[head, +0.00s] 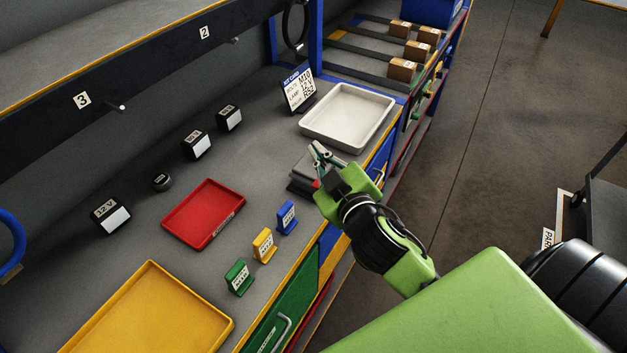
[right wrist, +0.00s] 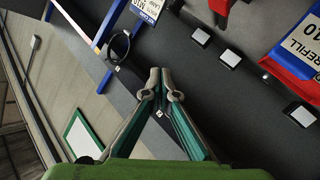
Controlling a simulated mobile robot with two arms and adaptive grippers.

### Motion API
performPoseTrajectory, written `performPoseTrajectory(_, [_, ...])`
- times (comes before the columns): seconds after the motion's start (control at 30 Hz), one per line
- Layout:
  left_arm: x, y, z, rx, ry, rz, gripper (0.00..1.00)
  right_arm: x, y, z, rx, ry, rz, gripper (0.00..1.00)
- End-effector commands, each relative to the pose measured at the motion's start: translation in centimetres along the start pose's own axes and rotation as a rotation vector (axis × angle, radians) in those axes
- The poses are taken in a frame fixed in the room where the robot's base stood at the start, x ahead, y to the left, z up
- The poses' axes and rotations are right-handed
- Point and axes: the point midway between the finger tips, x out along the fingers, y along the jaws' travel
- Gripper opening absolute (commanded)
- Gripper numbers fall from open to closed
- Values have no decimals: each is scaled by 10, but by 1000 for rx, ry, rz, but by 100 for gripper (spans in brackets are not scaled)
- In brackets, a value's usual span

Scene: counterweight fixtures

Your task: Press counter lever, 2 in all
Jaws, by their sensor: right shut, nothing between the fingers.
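A dark grey box-like fixture (head: 303,178) sits on the bench at its front edge, with a small red part at its right side. It looks like the counter, but my right arm partly covers it and I cannot make out its lever. My right gripper (head: 316,147) is shut and empty above and beside this fixture; whether it touches cannot be told. In the right wrist view the shut fingertips (right wrist: 161,76) have nothing between them, and the fixture does not show there. My left gripper is not in view.
A white tray (head: 315,133) lies just behind the gripper. A red tray (head: 185,235), a yellow tray (head: 75,340) and blue, yellow and green tags (head: 238,279) stand on the bench. A kit card (head: 297,92) stands at the back.

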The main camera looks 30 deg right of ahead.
Motion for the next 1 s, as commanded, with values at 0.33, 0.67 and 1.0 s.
performPoseTrajectory(0.33, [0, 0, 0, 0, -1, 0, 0, 3, 22, -136, -260, 511, 61, 0])
performPoseTrajectory(0.67, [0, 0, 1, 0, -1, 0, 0, -38, -26, -222, -705, 1002, -54, 0])
performPoseTrajectory(1.0, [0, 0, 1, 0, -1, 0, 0, -44, -80, -177, -1301, 1194, -368, 0])
